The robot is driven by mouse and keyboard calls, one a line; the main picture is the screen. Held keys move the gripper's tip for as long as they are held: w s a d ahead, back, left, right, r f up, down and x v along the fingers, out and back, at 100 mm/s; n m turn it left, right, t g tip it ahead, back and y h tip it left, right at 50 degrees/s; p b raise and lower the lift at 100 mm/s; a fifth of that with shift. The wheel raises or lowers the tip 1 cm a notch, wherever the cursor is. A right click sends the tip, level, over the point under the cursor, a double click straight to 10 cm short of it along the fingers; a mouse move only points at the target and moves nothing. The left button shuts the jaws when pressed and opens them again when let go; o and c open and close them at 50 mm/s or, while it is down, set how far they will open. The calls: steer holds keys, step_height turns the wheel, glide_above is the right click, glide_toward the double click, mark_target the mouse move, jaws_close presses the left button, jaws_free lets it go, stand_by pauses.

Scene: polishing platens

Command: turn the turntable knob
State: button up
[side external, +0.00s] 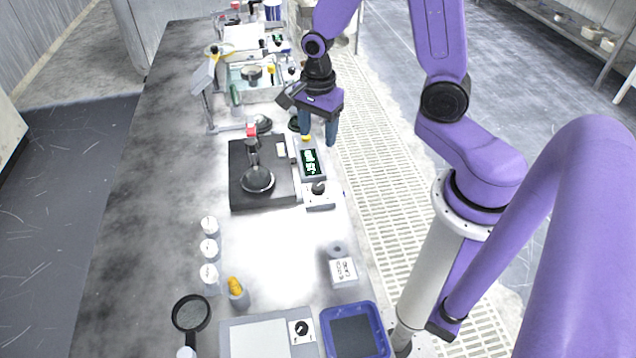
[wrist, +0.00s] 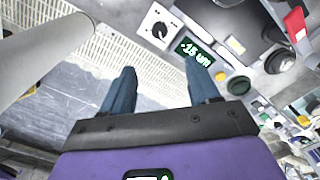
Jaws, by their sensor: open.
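A black knob on a white panel (side external: 318,187) sits at the right front corner of a black square platen unit (side external: 240,195). The knob also shows in the wrist view (wrist: 160,29), ahead of the fingers. A second dial knob (side external: 300,328) sits on a grey plate near the front; I cannot tell from labels which knob is the turntable's. My gripper (side external: 318,130) is open and empty, its blue fingers pointing down above the bench's right edge, beyond the display. In the wrist view my gripper (wrist: 160,68) has nothing between its fingers, and the first knob is apart from them.
A green-lit display (side external: 313,162) stands between gripper and knob panel. A red-topped stand (side external: 251,130) rises over the platen unit. White bottles (side external: 209,249), a white box (side external: 343,271) and a blue tray (side external: 379,340) stand nearer the front. The bench's left side is clear.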

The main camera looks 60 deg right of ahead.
mark_target(318, 186)
steer(key=shift+f, duration=8.6)
steer(key=c, duration=1)
steer(key=shift+c, duration=0.2)
steer(key=shift+n, duration=0.3)
